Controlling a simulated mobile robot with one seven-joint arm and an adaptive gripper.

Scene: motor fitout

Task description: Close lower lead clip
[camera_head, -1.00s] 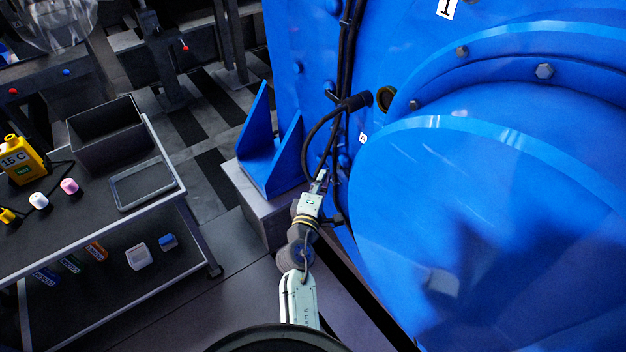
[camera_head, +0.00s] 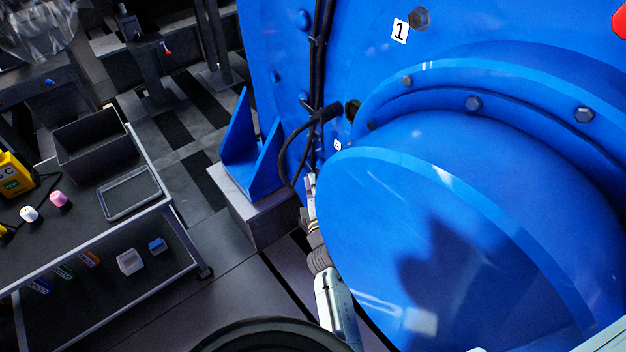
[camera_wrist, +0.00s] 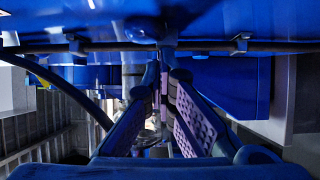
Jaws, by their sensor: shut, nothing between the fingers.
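A black lead (camera_head: 318,60) runs down the face of the blue motor (camera_head: 420,190). In the wrist view, the lead (camera_wrist: 200,47) crosses the top of the picture. My gripper (camera_head: 309,184) is low beside the lead, partly hidden by the motor's round housing. In the wrist view, my gripper (camera_wrist: 164,76) is shut and empty, its fingertips close below the lead; contact is unclear.
A thick cable plug (camera_head: 328,112) enters the motor above my gripper, its cable looping down. A blue bracket (camera_head: 250,150) stands left on a grey block. A cart (camera_head: 95,230) with a bin and tray stands further left. The round housing crowds my arm on the right.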

